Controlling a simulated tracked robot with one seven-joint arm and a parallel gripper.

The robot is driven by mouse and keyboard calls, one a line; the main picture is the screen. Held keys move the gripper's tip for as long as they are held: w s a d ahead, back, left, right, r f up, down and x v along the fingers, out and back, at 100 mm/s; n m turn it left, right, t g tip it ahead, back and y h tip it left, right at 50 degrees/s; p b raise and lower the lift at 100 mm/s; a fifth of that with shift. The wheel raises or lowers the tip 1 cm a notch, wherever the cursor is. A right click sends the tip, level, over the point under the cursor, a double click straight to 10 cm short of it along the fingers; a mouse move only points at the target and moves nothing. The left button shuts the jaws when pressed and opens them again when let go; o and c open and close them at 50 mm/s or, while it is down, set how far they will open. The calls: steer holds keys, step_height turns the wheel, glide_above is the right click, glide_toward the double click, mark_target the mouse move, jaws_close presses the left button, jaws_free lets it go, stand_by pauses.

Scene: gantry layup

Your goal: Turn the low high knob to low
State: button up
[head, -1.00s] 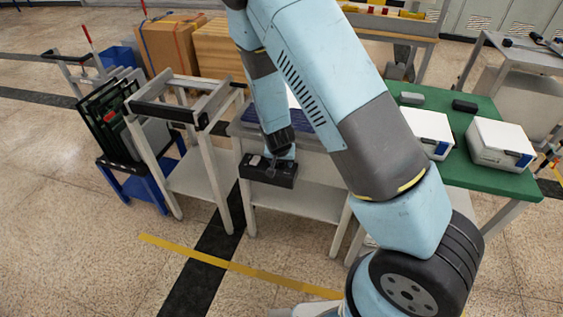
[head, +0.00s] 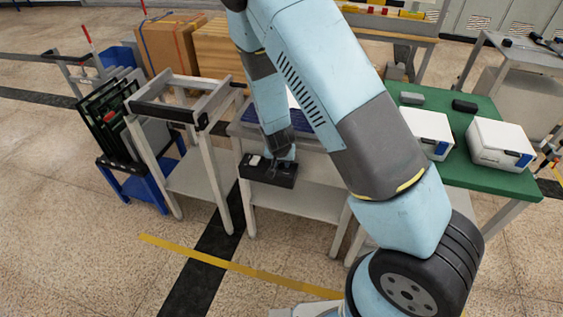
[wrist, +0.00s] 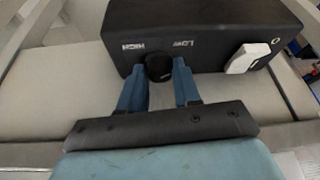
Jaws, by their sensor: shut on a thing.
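The low high knob (wrist: 158,67) is a small round black knob on the front of a black control box (wrist: 205,22). The box also shows in the head view (head: 257,174), at the front edge of a grey cart. The words HIGH and LOW are printed beside the knob, upside down in the wrist view. My gripper (wrist: 160,72) has its two blue fingers on either side of the knob and is shut on it. I cannot make out the knob's pointer. In the head view my gripper (head: 283,158) is small and partly hidden against the box.
A white rocker switch (wrist: 248,57) sits on the box to the right of the knob. A grey frame stand (head: 222,172) is left of the cart, with a blue rack (head: 133,184) of panels beyond. A green table (head: 487,183) with white boxes stands right.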

steer(key=shift+n, duration=0.3)
steer(key=shift+d+n+y, duration=0.1)
steer(key=shift+n+y, duration=0.4)
steer(key=shift+n, duration=0.6)
steer(key=o, duration=1)
steer(key=v, duration=1.3)
steer(key=shift+s+r, duration=0.2)
steer(key=shift+r, duration=0.1)
